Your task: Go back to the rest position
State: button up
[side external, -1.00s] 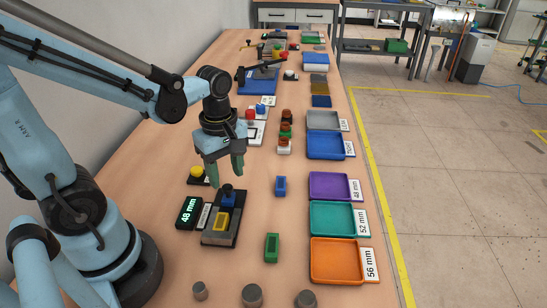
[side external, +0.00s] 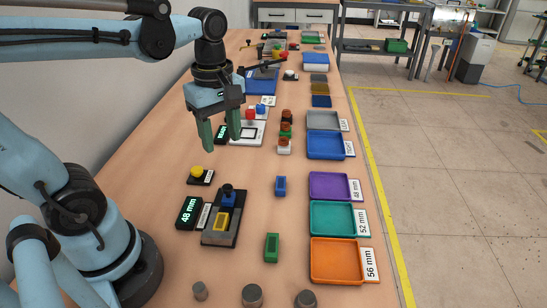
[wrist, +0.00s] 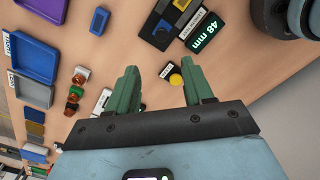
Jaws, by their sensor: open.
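My gripper (side external: 219,142) is open and empty, with two green fingers pointing down, raised above the table (side external: 160,158) in the side external view. In the wrist view the fingers of my gripper (wrist: 162,88) are spread apart with nothing between them. Below and nearer the camera in the side external view is a dark fixture (side external: 233,236) with a yellow block (side external: 222,222) and a blue part. A display (side external: 189,213) reading 48 mm stands beside it. A yellow button (side external: 197,171) sits on a small dark base below my gripper.
Purple (side external: 330,186), teal (side external: 332,218) and orange (side external: 337,260) trays line the table's right edge. A blue block (side external: 280,186) and a green block (side external: 271,247) lie in the middle. Several grey cylinders (side external: 252,296) stand at the front. A wall runs along the left.

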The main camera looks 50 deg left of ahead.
jog(key=w+d+m+t, duration=0.1)
jog(key=m+t, duration=0.1)
jog(key=m, duration=0.4)
jog(key=d+f+m+t, duration=0.1)
jog(key=m+t, duration=0.1)
jog(key=m, duration=0.4)
jog(key=w+d+f+m+t, duration=0.1)
jog(key=m+t, duration=0.2)
jog(key=m, duration=0.3)
jog(key=shift+w, duration=0.3)
